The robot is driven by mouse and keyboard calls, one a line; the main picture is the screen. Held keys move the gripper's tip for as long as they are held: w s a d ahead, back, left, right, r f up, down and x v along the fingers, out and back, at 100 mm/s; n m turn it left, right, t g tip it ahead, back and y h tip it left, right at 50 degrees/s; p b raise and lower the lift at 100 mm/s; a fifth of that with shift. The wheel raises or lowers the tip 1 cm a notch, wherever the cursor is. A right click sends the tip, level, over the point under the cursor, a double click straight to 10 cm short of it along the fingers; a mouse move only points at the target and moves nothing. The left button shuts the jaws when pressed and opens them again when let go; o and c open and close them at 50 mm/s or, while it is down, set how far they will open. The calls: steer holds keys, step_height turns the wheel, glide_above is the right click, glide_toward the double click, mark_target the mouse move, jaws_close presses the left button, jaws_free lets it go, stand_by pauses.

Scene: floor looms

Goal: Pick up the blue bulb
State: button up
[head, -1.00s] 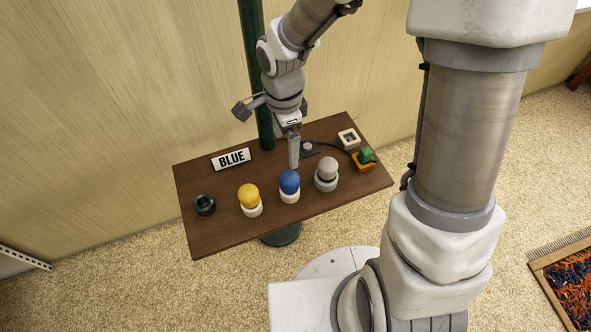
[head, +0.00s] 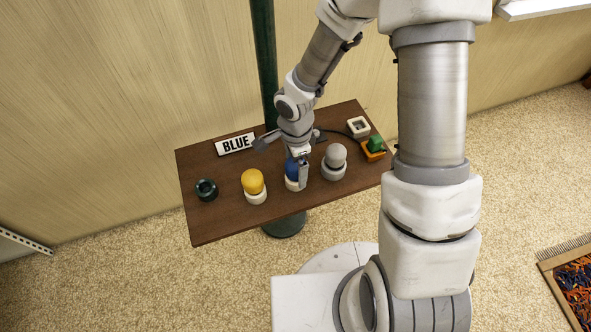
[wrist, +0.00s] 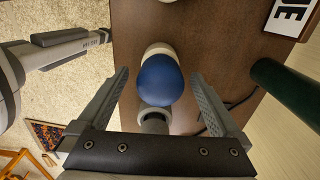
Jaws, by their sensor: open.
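The blue bulb (wrist: 160,80) sits upright on a white base on the brown table (head: 215,220). In the head view the blue bulb (head: 290,169) is partly hidden behind my gripper (head: 300,171). In the wrist view it lies between the two open fingers of my gripper (wrist: 160,85), with a gap on each side. The jaws are open and hold nothing.
A yellow bulb (head: 253,181) on a white base stands left of the blue one; a grey bulb (head: 336,155) stands close on its right. A dark ring (head: 206,189), a BLUE sign (head: 236,144), a white square piece (head: 358,126) and a green-and-orange piece (head: 375,146) are also on the table. A green post (head: 263,60) rises behind.

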steer(key=shift+f, duration=0.9)
steer(key=c, duration=1.5)
steer(key=shift+o, duration=0.2)
steer(key=shift+r, duration=0.15)
steer(key=shift+r, duration=0.65)
step_height(320, 180, up, 3)
steer(key=shift+f+p, duration=0.1)
steer(key=shift+p, duration=0.6)
steer(key=s+d+r+p, duration=0.3)
steer(key=s+d+r, duration=0.3)
steer(key=d, duration=0.3)
steer(key=shift+s+d+r, duration=0.2)
steer(key=shift+s+r, duration=0.15)
steer(key=shift+s, duration=0.05)
steer(key=shift+w, duration=0.1)
